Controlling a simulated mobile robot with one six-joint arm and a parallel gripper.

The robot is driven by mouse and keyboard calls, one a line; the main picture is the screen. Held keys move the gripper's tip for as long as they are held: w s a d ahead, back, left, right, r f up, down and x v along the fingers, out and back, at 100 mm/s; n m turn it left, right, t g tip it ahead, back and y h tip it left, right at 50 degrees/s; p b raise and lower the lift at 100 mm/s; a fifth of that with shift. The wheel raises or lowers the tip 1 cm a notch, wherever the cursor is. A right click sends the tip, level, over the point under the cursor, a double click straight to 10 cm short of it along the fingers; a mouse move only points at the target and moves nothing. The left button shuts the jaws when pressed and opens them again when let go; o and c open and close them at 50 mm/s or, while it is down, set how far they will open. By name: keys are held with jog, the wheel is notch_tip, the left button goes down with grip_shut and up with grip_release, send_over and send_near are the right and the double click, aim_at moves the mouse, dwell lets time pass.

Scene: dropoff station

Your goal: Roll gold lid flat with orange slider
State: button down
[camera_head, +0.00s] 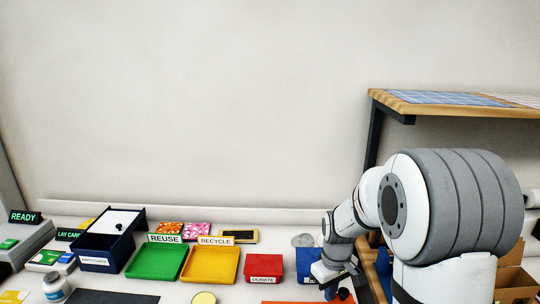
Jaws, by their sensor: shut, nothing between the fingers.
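A round pale-gold disc (204,298), which looks like the gold lid, lies at the bottom edge of the view and is partly cut off. My gripper (331,293) is low at the right of the table, pointing down, shut with nothing in it, well to the right of the disc. A small orange-red piece (344,294) shows beside my gripper; I cannot tell whether it is the orange slider or whether they touch. A flat orange strip also shows at the bottom edge, left of my gripper.
A green REUSE tray (140,275), a yellow RECYCLE tray (190,277) and a red DONATE bin (264,261) stand behind the disc. A blue bin (306,258) is just behind my gripper. A dark blue box (88,263) and white jar (54,283) stand left. A wooden shelf (440,107) rises right.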

notch_tip(320, 180, up, 7)
jog(key=p, duration=0.5)
jog(key=shift+f, duration=0.15)
